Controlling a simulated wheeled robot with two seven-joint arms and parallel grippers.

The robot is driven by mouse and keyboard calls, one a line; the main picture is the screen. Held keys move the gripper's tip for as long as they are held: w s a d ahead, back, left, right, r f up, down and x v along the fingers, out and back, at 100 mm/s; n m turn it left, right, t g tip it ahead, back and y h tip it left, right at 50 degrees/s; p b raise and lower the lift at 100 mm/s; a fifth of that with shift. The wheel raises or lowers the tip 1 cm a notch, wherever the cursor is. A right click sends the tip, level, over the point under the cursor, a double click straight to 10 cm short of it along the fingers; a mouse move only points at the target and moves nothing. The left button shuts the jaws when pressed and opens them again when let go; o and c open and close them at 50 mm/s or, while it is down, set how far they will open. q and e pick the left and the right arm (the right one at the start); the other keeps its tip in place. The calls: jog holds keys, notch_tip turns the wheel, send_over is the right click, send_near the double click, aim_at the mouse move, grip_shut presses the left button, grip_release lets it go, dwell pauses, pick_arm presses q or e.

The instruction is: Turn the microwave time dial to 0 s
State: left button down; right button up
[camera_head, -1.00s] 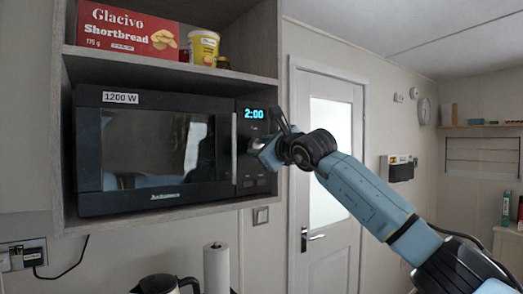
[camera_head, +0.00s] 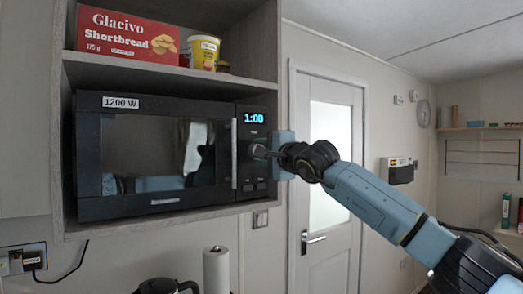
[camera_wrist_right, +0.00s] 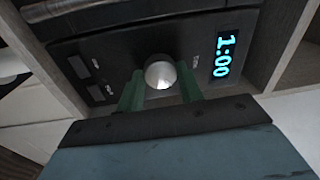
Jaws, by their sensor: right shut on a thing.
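The black microwave (camera_head: 160,157) sits in a grey shelf niche, its door closed. Its display (camera_head: 254,117) glows 1:00, and the same reading shows in the right wrist view (camera_wrist_right: 226,53). The round silver time dial (camera_wrist_right: 160,74) is on the control panel beside the display. My right gripper (camera_wrist_right: 160,92) is shut on the dial, with one green finger on each side of it. In the head view my right gripper (camera_head: 262,152) is at the panel and partly hides the dial. My left gripper is not in view.
A red shortbread box (camera_head: 128,35) and a yellow tub (camera_head: 204,52) stand on the shelf above. Panel buttons (camera_head: 254,187) lie below the dial. A kettle (camera_head: 166,286) and paper roll (camera_head: 216,270) stand below. The niche's right wall (camera_head: 265,45) is close to the panel.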

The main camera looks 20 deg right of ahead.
jog(key=n+y+p, duration=0.1)
jog(key=n+p, duration=0.4)
jog(key=n, duration=0.6)
jog(key=shift+d, duration=0.15)
dwell(0.4)
jog(key=o, duration=1)
